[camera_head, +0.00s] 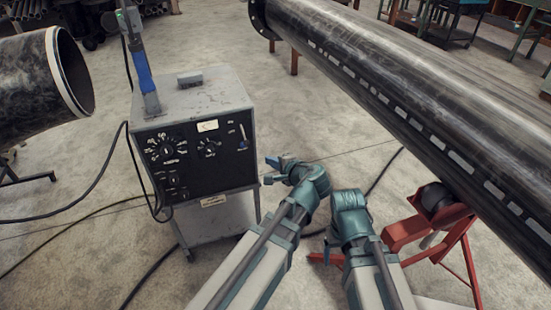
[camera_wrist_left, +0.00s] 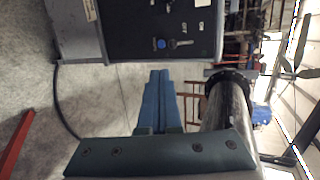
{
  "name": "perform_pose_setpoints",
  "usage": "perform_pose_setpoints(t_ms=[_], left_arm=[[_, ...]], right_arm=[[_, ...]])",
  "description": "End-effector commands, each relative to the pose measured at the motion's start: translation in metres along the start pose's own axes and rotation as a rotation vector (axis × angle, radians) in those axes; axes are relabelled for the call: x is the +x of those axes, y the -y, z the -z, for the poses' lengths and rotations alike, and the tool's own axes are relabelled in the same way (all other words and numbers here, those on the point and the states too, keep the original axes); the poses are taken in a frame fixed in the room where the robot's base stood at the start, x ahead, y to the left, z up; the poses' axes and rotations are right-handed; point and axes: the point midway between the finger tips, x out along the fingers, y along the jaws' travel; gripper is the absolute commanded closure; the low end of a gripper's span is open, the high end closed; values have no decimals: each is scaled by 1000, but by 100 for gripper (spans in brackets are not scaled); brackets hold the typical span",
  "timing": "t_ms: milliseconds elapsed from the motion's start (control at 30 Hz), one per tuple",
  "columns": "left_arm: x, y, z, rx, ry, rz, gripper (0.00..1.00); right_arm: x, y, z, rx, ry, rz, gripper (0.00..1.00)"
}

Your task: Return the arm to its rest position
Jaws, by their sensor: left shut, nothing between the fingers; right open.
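My two arms reach up from the bottom of the head view, side by side. My left gripper (camera_head: 277,162) is at the end of the left arm, just right of the grey control cabinet and apart from it. In the left wrist view its blue fingers (camera_wrist_left: 158,98) lie together with nothing between them. My right arm (camera_head: 350,205) ends in a teal wrist just right of the left one.
The control cabinet (camera_head: 196,147) with dials stands left of my arms, a blue-handled tool (camera_head: 143,70) on its top. A large dark flanged pipe (camera_head: 400,85) crosses the upper right above a red stand (camera_head: 430,232). Another pipe (camera_head: 35,88) is at far left. Cables cross the floor.

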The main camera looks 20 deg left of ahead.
Motion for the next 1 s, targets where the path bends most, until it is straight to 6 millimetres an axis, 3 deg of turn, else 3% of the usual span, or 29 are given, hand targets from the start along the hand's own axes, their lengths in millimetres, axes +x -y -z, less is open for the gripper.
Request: perform_pose_setpoints(t_ms=[367,467,567,700,1000], left_arm=[[-2,-6,-3,-17,5,-26,100],[-7,-32,-10,-84,21,-133,100],[-24,-77,-19,-189,60,-325,100],[-59,-136,-26,-304,126,-599,100],[-142,-208,-34,-404,253,-1029,100]], right_arm=[[0,0,0,0,0,0,18],[0,0,0,0,0,0,18],[0,0,0,0,0,0,18],[-1,0,0,0,0,0,18],[-1,0,0,0,0,0,18]])
